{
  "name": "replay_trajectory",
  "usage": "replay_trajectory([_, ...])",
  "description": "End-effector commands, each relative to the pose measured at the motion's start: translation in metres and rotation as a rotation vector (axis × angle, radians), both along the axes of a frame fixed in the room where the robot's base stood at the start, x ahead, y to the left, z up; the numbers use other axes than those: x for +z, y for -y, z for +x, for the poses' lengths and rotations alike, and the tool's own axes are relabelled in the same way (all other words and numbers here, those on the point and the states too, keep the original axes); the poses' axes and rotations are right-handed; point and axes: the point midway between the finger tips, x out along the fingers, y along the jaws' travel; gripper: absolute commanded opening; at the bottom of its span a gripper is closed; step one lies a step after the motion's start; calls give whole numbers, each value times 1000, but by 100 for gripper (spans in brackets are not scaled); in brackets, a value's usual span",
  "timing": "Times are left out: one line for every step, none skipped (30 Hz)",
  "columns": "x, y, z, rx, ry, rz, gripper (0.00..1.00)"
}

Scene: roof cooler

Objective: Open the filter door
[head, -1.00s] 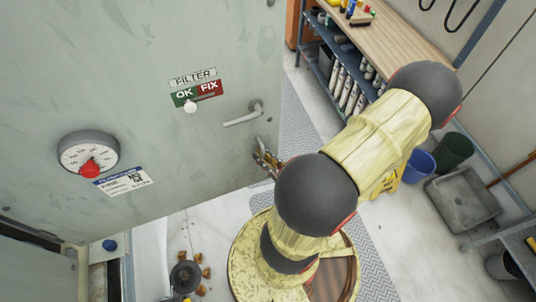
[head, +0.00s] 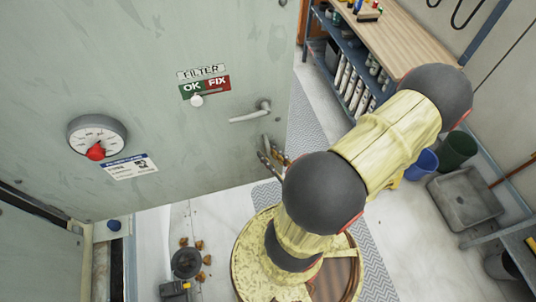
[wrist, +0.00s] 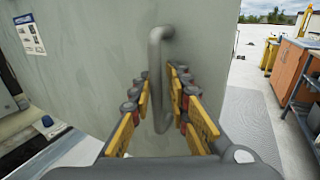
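The filter door is the large grey-green panel (head: 150,60) filling the left of the head view. It bears a FILTER sign with a green OK and red FIX plate (head: 205,88). In the wrist view the handle (wrist: 157,65) stands upright between the fingers of my gripper (wrist: 159,85). The fingers are apart, with visible gaps to the bar; I cannot tell whether either touches it.
A wooden-topped workbench (head: 400,35), buckets (head: 457,149) and a grey sink (head: 465,195) stand at the right. A patterned floor strip (wrist: 245,115) runs past the panel's right edge.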

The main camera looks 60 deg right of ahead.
Motion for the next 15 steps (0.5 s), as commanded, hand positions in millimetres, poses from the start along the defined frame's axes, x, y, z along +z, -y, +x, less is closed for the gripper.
replay_trajectory([0,0,0,1,0,1,22])
replay_trajectory([0,-1,0,1,0,1,24])
replay_trajectory([0,-1,0,1,0,2,26])
replay_trajectory([0,-1,0,1,0,2,26])
replay_trajectory([0,-1,0,1,0,2,26])
replay_trajectory([0,-1,0,1,0,2,26])
replay_trajectory([0,-1,0,1,0,2,26])
replay_trajectory([0,-1,0,1,0,2,26])
replay_trajectory([0,-1,0,1,0,2,26])
replay_trajectory([0,-1,0,1,1,2,26])
replay_trajectory([0,-1,0,1,1,2,26])
replay_trajectory([1,-1,0,1,1,2,26])
replay_trajectory([2,-1,0,1,1,2,26])
replay_trajectory([3,-1,0,1,1,2,26])
replay_trajectory([6,-1,0,2,1,2,26])
